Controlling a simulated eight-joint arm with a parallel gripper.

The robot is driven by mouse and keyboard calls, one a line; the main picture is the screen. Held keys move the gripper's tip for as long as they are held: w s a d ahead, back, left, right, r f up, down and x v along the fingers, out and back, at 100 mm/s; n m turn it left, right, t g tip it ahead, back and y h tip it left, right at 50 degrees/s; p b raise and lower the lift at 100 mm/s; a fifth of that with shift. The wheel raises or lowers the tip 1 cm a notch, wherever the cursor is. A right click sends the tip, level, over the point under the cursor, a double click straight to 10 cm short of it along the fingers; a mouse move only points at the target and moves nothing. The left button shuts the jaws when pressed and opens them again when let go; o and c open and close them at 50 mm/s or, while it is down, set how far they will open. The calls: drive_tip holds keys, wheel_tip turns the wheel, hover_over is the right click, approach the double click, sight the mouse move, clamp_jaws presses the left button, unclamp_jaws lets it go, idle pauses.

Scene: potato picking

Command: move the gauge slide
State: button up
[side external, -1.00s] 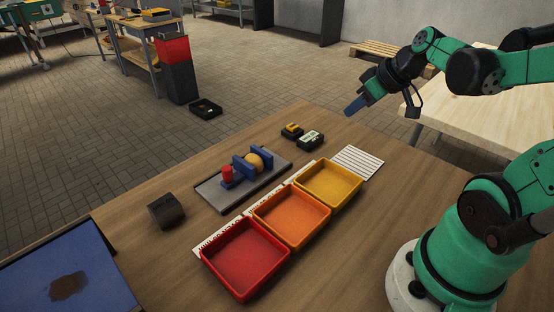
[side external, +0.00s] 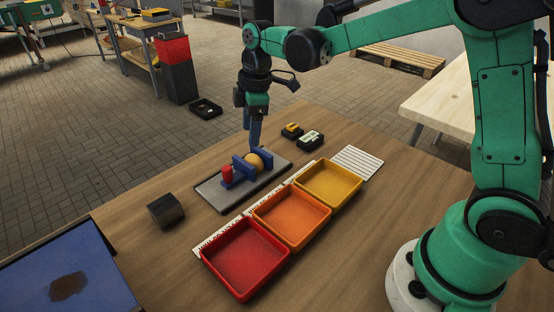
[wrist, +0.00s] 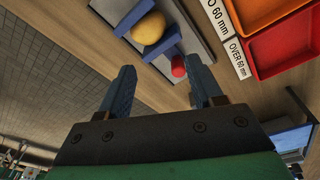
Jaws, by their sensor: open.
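A round yellow potato (side external: 255,161) sits between the blue jaws. My gripper (side external: 254,148) points down just above and behind the gauge in the side view, apart from the red knob. In the wrist view, my gripper (wrist: 163,90) has its two blue fingers spread with nothing between them. The potato (wrist: 148,28) and red knob (wrist: 178,67) show beyond the fingertips.
Red (side external: 244,292), orange (side external: 292,240) and yellow (side external: 329,204) trays stand in front of the gauge, with printed size labels (wrist: 236,58) beside them. A dark block (side external: 166,211) lies left of the gauge. Two small dark items (side external: 310,141) lie behind it at right.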

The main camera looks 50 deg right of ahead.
sight(226, 168)
drive_tip(key=a+n, duration=0.1)
drive_tip(key=a, duration=0.1)
drive_tip(key=w+a+f+n, duration=0.1)
drive_tip(key=a+f+g+h, duration=0.1)
drive_tip(key=a, duration=0.1)
drive_tip(key=shift+w+a+f+n, duration=0.2)
drive_tip(key=shift+a+n, duration=0.1)
drive_tip(key=shift+n, duration=0.1)
drive_tip(key=shift+a+f, duration=0.1)
drive_tip(key=shift+f, duration=2.6)
clamp_jaws()
